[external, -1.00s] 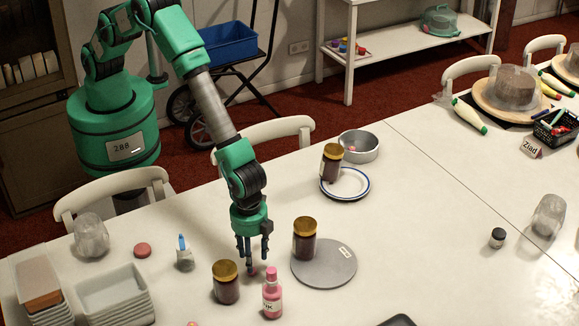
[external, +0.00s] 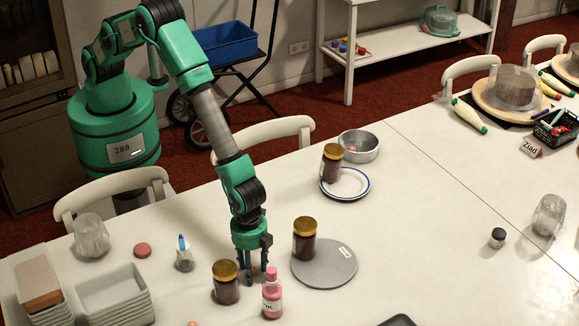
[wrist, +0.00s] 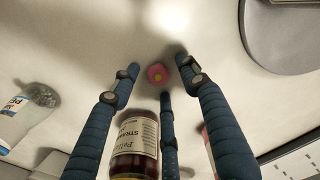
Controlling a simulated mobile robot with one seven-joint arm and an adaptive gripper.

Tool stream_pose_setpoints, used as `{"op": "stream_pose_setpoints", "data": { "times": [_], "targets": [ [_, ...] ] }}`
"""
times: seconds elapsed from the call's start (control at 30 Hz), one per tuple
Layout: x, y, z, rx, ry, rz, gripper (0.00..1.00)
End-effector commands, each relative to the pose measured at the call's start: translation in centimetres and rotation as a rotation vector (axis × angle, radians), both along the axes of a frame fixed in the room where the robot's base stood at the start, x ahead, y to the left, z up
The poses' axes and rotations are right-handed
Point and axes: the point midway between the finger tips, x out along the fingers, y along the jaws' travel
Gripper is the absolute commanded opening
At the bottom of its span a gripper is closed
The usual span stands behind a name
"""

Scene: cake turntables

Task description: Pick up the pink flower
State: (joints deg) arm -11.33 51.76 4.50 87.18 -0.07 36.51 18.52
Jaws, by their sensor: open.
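The pink flower (wrist: 157,75) is small and round with a yellow centre. It lies on the white table in the wrist view, between and just beyond the fingertips of my gripper (wrist: 160,83). In the external view my gripper (external: 253,280) points down at the table, between a dark jar and a pink bottle. Its fingers are spread and nothing is held. The flower is hidden behind the fingers and bottle in the external view.
A gold-lidded dark jar (external: 226,284) stands close left of my gripper, and a pink bottle (external: 272,294) close right. Another jar (external: 304,238) stands on a grey turntable (external: 330,268). Stacked trays (external: 112,287) lie at left. The table's right middle is fairly clear.

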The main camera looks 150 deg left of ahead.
Motion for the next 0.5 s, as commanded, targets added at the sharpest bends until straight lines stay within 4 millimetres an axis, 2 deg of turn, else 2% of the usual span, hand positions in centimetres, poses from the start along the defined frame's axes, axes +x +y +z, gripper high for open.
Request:
{"op": "stream_pose_setpoints", "data": {
  "times": [0.33, 0.37, 0.5],
  "targets": [
    [0.00, 0.00, 0.02, 0.000, 0.000, 0.000, 0.45],
    [0.00, 0.00, 0.02, 0.000, 0.000, 0.000, 0.41],
    [0.00, 0.00, 0.02, 0.000, 0.000, 0.000, 0.13]
  ]
}}
